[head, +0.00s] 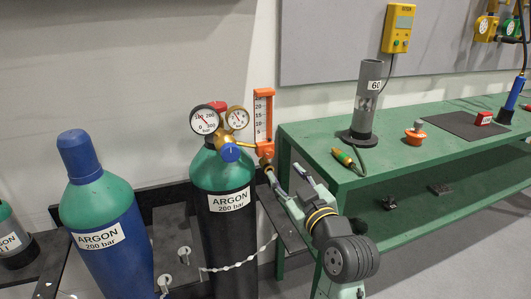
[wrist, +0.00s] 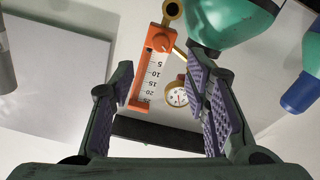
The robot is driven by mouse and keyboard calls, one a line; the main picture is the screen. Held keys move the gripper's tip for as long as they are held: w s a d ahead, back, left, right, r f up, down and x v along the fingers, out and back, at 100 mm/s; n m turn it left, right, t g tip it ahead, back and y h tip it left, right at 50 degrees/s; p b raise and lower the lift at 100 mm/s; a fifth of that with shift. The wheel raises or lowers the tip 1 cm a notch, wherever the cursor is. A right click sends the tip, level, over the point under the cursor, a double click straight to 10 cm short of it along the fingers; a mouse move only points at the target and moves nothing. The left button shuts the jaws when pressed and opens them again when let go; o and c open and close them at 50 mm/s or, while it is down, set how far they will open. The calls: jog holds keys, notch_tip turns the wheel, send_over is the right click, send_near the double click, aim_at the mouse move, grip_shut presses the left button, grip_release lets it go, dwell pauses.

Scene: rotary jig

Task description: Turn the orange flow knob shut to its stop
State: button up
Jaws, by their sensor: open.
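The orange flow knob (wrist: 161,41) shows as a round shape on the orange end block of the flowmeter (wrist: 138,95) in the wrist view, which sees it upside down. In the head view the flowmeter (head: 263,118) stands upright beside the regulator's gauges, its orange lower block (head: 265,149) just above my gripper (head: 271,172). In the wrist view my gripper (wrist: 160,72) is open, with the flowmeter between its two purple-padded fingers and nothing held. The knob appears beyond the fingertips; I cannot tell the exact gap or how far it is turned.
The regulator has two gauges (head: 205,120) and a blue knob (head: 230,153), above the argon cylinder (head: 223,172). A blue cylinder (head: 98,205) stands left. The green bench (head: 310,137) at right carries a grey tube (head: 368,100) and an orange-topped item (head: 416,134).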

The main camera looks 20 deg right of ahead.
aim_at(270, 154)
jog(key=w+p, duration=0.1)
jog(key=w, duration=0.6)
jog(key=w+p, duration=0.1)
jog(key=w, duration=0.2)
jog(key=shift+w+a+p, duration=0.2)
jog(key=shift+a+p, duration=0.05)
jog(key=shift+p, duration=0.05)
jog(key=shift+c, duration=0.2)
grip_shut()
